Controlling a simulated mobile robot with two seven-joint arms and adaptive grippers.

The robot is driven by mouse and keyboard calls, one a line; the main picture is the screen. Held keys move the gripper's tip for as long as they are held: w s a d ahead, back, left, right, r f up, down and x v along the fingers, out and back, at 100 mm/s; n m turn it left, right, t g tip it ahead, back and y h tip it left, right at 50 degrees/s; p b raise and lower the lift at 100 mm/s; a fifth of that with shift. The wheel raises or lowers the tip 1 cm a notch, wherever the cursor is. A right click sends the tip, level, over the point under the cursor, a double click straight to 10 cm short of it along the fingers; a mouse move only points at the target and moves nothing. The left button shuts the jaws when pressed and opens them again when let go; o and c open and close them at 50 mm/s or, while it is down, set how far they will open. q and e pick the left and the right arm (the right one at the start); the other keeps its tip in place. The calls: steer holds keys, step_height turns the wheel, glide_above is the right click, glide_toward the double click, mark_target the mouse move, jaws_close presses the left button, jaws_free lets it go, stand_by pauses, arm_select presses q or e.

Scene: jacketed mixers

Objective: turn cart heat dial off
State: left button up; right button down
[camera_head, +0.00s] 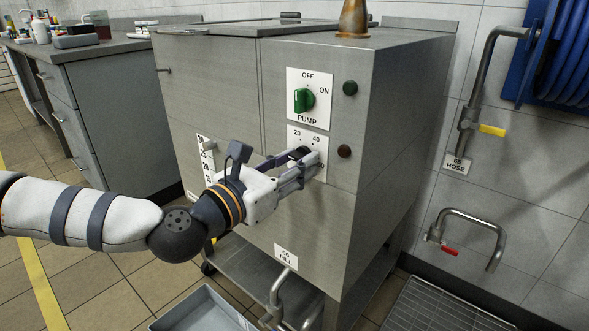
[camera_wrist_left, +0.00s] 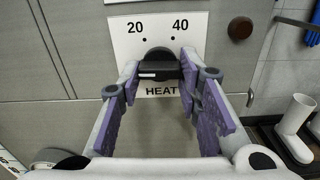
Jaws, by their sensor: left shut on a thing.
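The heat dial (camera_wrist_left: 158,66) is a black knob on a white plate marked 20, 40 and HEAT (camera_wrist_left: 130,30), on the front of the steel cart (camera_head: 230,100). In the left wrist view its white mark points to the left. My left gripper (camera_wrist_left: 160,75) reaches the dial, with one finger at each side of it, and is shut on it. In the head view the left gripper (camera_head: 303,165) covers most of the dial and the lower part of its plate. My right gripper is not in view.
Above sits the green pump dial (camera_head: 304,99), with a green lamp (camera_head: 350,88) and a dark red lamp (camera_head: 343,151) beside the plates. A grey tray (camera_head: 203,308) is below. Hose pipes with a yellow lever (camera_head: 492,130) and a red lever (camera_head: 449,250) are on the right wall.

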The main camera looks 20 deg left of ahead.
arm_select(q)
steer(key=shift+n, duration=0.4)
steer(key=o, duration=1.1)
steer(key=shift+o, duration=0.2)
steer(key=v, duration=0.7)
steer(key=shift+s, duration=0.3)
